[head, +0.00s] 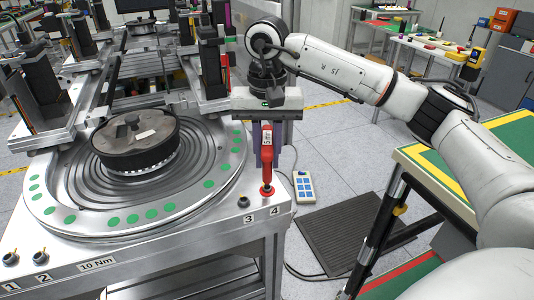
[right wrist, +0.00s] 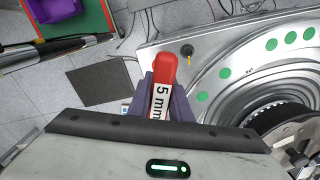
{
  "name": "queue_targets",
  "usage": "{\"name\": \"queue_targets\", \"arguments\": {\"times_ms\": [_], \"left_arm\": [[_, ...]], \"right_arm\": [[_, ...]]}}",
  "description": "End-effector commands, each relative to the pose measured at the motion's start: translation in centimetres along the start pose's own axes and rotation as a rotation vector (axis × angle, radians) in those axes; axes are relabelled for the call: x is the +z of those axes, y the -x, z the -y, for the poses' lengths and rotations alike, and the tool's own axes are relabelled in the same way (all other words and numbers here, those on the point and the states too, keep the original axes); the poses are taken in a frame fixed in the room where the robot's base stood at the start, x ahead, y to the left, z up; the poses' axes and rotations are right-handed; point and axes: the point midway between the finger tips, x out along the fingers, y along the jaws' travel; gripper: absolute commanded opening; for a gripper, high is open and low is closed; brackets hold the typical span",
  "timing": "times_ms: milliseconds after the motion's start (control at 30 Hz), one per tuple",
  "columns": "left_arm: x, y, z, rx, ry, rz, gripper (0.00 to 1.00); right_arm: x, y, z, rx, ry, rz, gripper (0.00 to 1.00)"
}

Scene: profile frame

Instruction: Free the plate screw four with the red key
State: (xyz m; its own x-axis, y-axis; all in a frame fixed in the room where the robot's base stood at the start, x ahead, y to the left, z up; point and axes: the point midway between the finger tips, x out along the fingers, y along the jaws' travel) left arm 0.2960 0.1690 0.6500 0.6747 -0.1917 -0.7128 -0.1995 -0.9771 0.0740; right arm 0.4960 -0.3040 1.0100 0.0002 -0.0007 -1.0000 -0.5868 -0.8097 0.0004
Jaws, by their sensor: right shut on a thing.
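My right gripper (head: 266,142) is shut on the red key (head: 267,167), which carries a white "5 mm" label. The key stands upright, with its lower end at the spot marked 4 on the metal plate (head: 170,241). Screw four is hidden under the key's red foot. In the right wrist view the purple fingers hold the key (right wrist: 164,72) between them, and its lower end is hidden. Screw three (head: 244,201) stands free just left of the key. Screws one (head: 10,258) and two (head: 42,251) are at the plate's left end. My left gripper is not in view.
A round dark fixture (head: 125,146) sits on the ringed disc with green dots. A green-and-yellow topped table (head: 443,160) stands at the right. A control box with blue buttons (head: 304,187) and a dark mat (head: 345,225) lie right of the plate, lower down.

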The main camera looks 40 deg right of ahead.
Motion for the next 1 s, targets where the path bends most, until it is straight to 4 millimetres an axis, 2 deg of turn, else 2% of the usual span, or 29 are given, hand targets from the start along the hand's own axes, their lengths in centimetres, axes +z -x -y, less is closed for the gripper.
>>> {"name": "queue_targets", "arguments": {"times_ms": [100, 467, 1000], "left_arm": [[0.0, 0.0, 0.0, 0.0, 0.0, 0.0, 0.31], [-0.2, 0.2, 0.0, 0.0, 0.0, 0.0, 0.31], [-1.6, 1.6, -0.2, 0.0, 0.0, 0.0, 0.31]], "right_arm": [[0.0, 0.0, 0.0, -0.001, 0.142, -0.001, 0.0], [0.0, 0.3, 0.0, -0.001, 0.108, -0.001, 0.0], [0.0, 3.0, 0.0, -0.001, 0.107, 0.0, 0.0]]}}
